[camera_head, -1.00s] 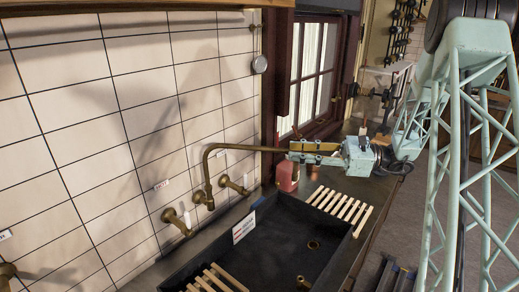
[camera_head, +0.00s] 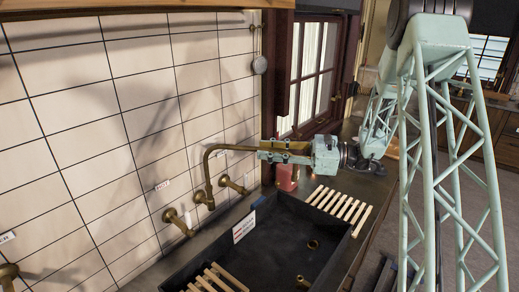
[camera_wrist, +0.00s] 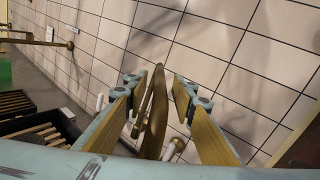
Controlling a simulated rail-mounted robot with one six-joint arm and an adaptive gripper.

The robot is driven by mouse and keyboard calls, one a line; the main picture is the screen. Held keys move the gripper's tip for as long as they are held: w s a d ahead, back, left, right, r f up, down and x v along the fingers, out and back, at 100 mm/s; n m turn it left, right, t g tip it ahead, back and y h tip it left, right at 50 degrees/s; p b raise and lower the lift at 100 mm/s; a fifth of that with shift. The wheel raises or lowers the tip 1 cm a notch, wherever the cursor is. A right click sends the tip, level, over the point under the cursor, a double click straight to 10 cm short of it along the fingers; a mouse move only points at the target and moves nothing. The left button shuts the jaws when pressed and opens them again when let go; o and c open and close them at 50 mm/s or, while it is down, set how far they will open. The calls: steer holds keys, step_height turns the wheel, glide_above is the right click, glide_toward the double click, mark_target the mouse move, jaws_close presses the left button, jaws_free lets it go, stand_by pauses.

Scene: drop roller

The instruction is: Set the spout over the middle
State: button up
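The brass spout (camera_head: 233,148) rises from the wall by the sink, bends, and runs level to the right in the head view, close to the tiled wall and above the sink's back-left side. Its outer end is hidden by my gripper (camera_head: 264,153). In the wrist view the spout (camera_wrist: 154,118) lies between the two wood-coloured finger pads of my gripper (camera_wrist: 157,84), with gaps showing on both sides. The fingers are open around it. The dark sink (camera_head: 275,250) lies below, with a round brass drain in its floor.
Two brass taps (camera_head: 178,222) (camera_head: 232,184) with white handles flank the spout's base. Wooden slatted racks (camera_head: 340,204) (camera_head: 217,280) lie across both ends of the sink. A pink-red bottle (camera_head: 287,178) stands behind the gripper, by the window. The air over the sink's middle is clear.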

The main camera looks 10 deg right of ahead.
steer(key=shift+x, duration=1.25)
steer(key=shift+c, duration=0.3)
jaws_close()
